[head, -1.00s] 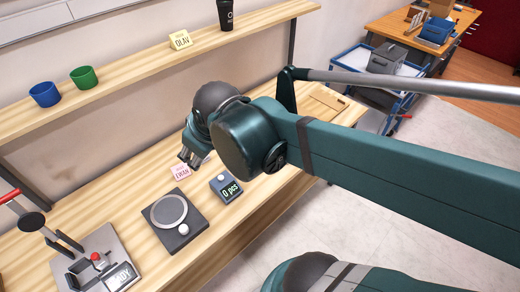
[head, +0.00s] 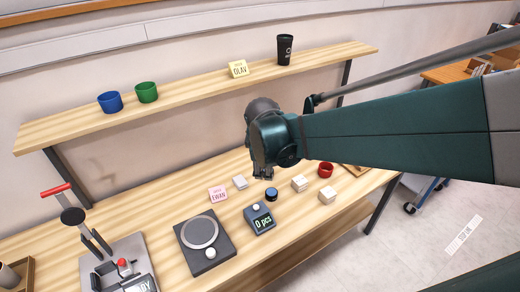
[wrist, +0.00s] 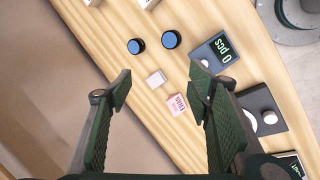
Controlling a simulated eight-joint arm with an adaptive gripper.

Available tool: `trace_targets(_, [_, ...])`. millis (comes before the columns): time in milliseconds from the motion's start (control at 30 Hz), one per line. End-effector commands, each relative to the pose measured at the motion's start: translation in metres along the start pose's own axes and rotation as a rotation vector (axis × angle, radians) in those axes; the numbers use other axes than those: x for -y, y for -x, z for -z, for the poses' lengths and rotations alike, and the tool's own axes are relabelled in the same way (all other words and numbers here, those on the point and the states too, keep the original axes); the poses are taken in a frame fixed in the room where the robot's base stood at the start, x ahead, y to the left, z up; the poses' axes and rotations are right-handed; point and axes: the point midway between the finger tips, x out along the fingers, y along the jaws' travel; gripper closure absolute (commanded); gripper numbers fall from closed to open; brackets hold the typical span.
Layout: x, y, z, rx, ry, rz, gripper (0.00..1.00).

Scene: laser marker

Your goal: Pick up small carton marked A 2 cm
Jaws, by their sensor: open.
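Several small white cartons lie on the bench; their marks are too small to read, so I cannot tell which is A 2 cm. One carton (head: 240,182) lies behind the pink EWAN card; it also shows in the wrist view (wrist: 156,78), between my fingers in the picture. Two more, a carton (head: 300,183) and a carton (head: 327,196), lie to the right. My gripper (head: 263,174) points down above the bench, right of the first carton. In the wrist view my gripper (wrist: 160,76) is open and empty, with bench visible between the fingers.
Near the cartons are a pink card (head: 218,194), a dark blue round object (head: 271,194), a red ring-like object (head: 326,169), a counter display (head: 260,218) and a scale (head: 204,240). A shelf (head: 190,88) with cups runs behind. A lever press (head: 105,255) stands left.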

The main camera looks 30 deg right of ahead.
Motion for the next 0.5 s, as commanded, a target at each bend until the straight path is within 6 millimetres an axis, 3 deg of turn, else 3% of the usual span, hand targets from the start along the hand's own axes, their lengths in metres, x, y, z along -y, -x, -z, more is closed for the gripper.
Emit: trace_targets(500, [-0.036,-0.084,-0.042,0.126,0.333,0.073,0.49])
